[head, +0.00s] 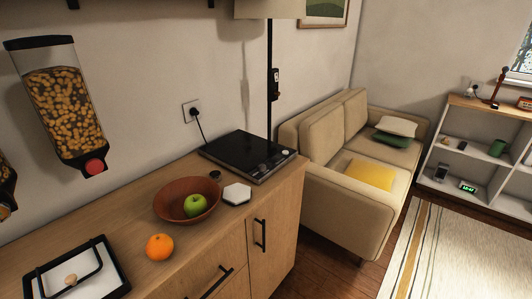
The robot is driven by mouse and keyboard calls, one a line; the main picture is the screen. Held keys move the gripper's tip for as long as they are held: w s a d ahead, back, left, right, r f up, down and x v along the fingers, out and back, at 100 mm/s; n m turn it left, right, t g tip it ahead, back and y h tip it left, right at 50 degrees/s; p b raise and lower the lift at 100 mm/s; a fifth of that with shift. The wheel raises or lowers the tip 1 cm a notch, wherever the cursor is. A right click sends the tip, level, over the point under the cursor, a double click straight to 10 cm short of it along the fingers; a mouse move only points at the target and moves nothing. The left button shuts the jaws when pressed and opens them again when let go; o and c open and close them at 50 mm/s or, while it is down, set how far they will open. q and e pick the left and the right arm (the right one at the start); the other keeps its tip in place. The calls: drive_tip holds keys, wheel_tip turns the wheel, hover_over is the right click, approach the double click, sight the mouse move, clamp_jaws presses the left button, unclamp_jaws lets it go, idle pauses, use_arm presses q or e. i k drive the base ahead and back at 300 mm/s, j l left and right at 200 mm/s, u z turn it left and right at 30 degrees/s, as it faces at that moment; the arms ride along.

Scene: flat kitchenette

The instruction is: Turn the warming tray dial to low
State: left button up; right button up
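The warming tray (236,147) appears to be the flat black appliance at the far right end of the wooden counter, against the wall. Neither of my grippers shows in the head view, and nothing is seen touching the warming tray.
A white hexagonal piece (237,194), a small dark round object (215,175) and a brown bowl (187,202) with a green apple (195,205) stand before the tray. An orange (159,247) lies nearer. A lamp pole (270,90) rises behind the tray. A cord runs to the outlet (192,111).

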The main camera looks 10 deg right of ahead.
sight(262, 167)
drive_tip(key=i+l+u, duration=0.1)
drive_tip(key=i+l, duration=0.35)
drive_tip(key=l, duration=0.3)
drive_tip(key=i+l+u, duration=0.15)
drive_tip(key=l, duration=0.25)
drive_tip(key=i+l+u, duration=0.1)
drive_tip(key=i+l, duration=0.2)
drive_tip(key=l, duration=0.15)
